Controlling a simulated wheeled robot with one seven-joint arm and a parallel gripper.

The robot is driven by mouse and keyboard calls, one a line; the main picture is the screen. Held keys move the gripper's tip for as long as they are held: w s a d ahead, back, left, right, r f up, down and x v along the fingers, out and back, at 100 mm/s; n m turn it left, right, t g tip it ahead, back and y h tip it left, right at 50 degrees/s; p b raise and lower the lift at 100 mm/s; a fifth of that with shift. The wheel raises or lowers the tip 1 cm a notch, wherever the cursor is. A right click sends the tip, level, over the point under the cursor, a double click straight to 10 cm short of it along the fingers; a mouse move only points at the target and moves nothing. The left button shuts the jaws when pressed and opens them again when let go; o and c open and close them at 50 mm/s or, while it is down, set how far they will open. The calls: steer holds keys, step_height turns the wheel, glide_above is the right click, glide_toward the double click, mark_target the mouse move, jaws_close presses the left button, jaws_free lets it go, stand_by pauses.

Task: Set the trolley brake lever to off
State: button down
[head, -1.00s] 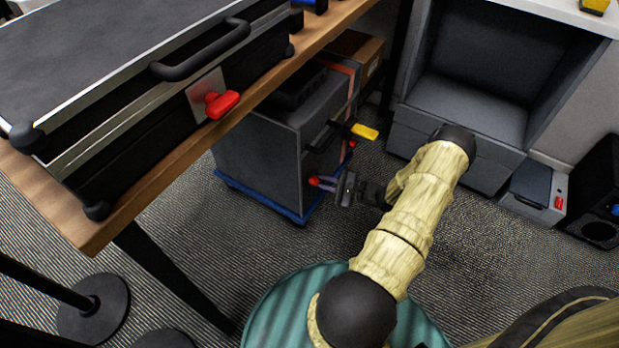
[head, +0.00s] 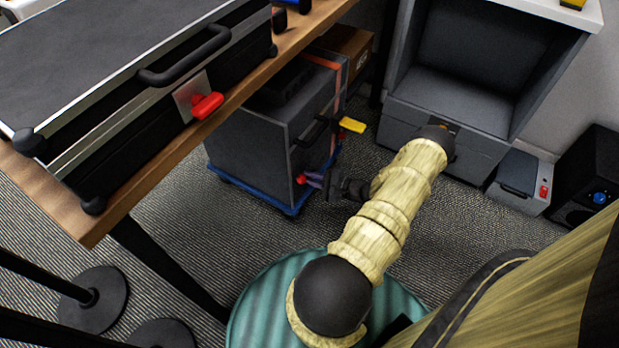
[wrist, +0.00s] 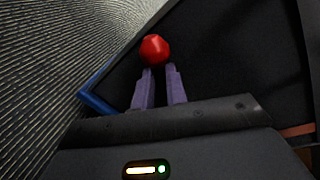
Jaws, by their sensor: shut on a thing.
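The trolley has a blue base (head: 262,197) and carries a dark grey cabinet (head: 250,142) under the wooden table. The brake lever's red ball knob (head: 301,179) is at the trolley's front side, low down. In the wrist view the red knob (wrist: 155,49) shows just beyond the fingertips. My gripper (head: 314,180) is shut on the lever, its purple fingers (wrist: 158,84) on either side just below the knob. The lever's shaft and any on or off marking are hidden or too small to read.
A black case with a red latch (head: 207,105) lies on the wooden table (head: 130,205). A grey open-fronted unit (head: 440,122) stands behind my arm. Striped carpet (head: 180,235) is free left of the trolley.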

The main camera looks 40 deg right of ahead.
steer(key=shift+a, duration=0.2)
steer(key=c, duration=1.4)
jaws_free()
steer(key=shift+d, duration=0.1)
steer(key=p+v, duration=0.4)
steer(key=v, duration=1.3)
steer(key=shift+s+p, duration=0.15)
steer(key=shift+p, duration=0.15)
